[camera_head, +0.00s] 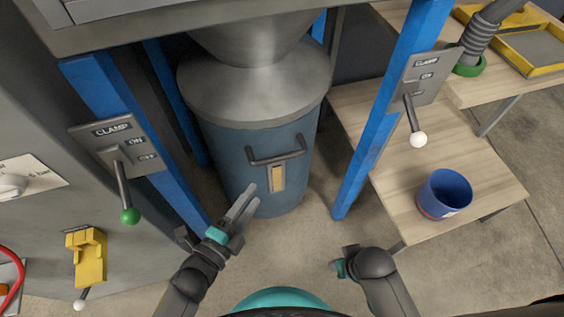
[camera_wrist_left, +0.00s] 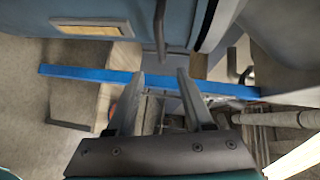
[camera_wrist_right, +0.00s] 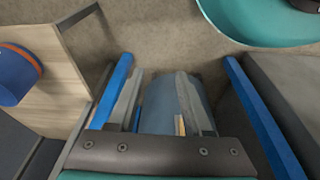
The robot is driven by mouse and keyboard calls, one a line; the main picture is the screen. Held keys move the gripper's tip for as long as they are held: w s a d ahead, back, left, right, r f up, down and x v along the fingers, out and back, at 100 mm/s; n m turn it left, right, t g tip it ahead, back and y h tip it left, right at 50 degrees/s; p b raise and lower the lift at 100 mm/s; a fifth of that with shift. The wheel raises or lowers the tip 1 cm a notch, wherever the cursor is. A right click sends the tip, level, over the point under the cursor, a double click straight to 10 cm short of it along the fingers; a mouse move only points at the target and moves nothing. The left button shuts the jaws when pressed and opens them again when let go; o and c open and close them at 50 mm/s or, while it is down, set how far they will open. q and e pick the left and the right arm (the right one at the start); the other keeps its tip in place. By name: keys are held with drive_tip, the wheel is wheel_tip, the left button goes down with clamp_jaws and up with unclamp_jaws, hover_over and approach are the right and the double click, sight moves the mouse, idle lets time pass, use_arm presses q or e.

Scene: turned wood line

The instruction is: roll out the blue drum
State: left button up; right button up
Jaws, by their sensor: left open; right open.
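The blue drum (camera_head: 230,165) stands upright on the floor under a grey machine, between two blue posts. A grey lid or cone (camera_head: 250,85) covers its top. Its front has a dark bar handle (camera_head: 277,157) and a tan label (camera_head: 278,179) below. My left gripper (camera_head: 252,197) is open and empty, in front of the drum's lower left. In the left wrist view, the handle (camera_wrist_left: 160,30) lies beyond the fingertips. My right gripper (camera_head: 338,268) is open, low and right of the drum; its wrist view shows the drum (camera_wrist_right: 165,105) between the fingers, farther off.
Clamp levers hang downward on both posts: a green-knobbed one (camera_head: 123,190) left, a white-knobbed one (camera_head: 413,118) right. A wooden table (camera_head: 480,185) at right carries a blue cup (camera_head: 446,194). A yellow bracket (camera_head: 87,258) is at lower left. The floor before the drum is clear.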

sight(279, 161)
use_arm(q)
drive_tip(key=b+x, duration=0.4)
drive_tip(key=x, duration=0.9)
drive_tip(key=shift+w+d, duration=0.1)
drive_tip(key=shift+w, duration=0.15)
drive_tip(key=shift+b+x, duration=0.35)
drive_tip(key=shift+x, duration=0.5)
use_arm(e)
wheel_tip(279, 161, up, 10)
drive_tip(key=w+t, duration=0.1)
drive_tip(key=w, duration=0.2)
drive_tip(key=shift+a+t, duration=0.2)
drive_tip(key=shift+t, duration=0.1)
drive_tip(key=shift+f, duration=0.1)
use_arm(q)
clamp_jaws()
